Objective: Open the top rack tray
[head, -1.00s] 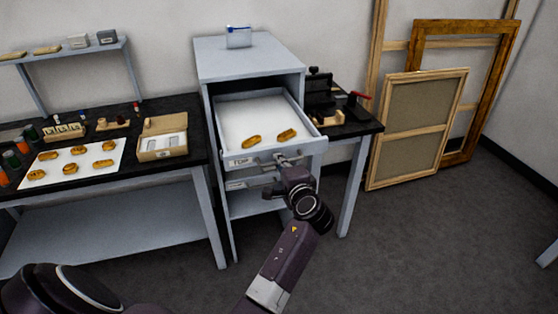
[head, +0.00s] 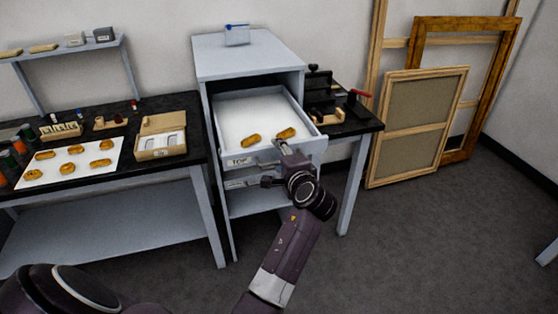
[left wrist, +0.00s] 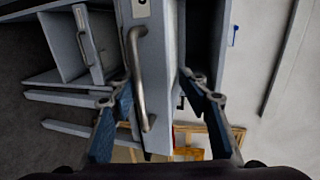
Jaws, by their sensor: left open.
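The top rack tray (head: 240,113) stands pulled well out of the grey rack (head: 245,57). It is a shallow white-floored tray with a "TOP" label on its front, and two golden fragments (head: 251,140) lie in it near the front. My left gripper (head: 279,147) is at the tray's front, covering part of its handle. In the left wrist view, the fingers of my left gripper (left wrist: 152,88) are spread apart on either side of the metal handle (left wrist: 137,80), with gaps between. My right gripper is not in view.
Another handle (left wrist: 89,45) shows below the tray. Left is a black-topped bench (head: 115,175) with a white sheet of golden pieces (head: 73,149) and a box (head: 161,143). Right are a small table (head: 350,128) and leaning frames (head: 415,130). The floor in front is clear.

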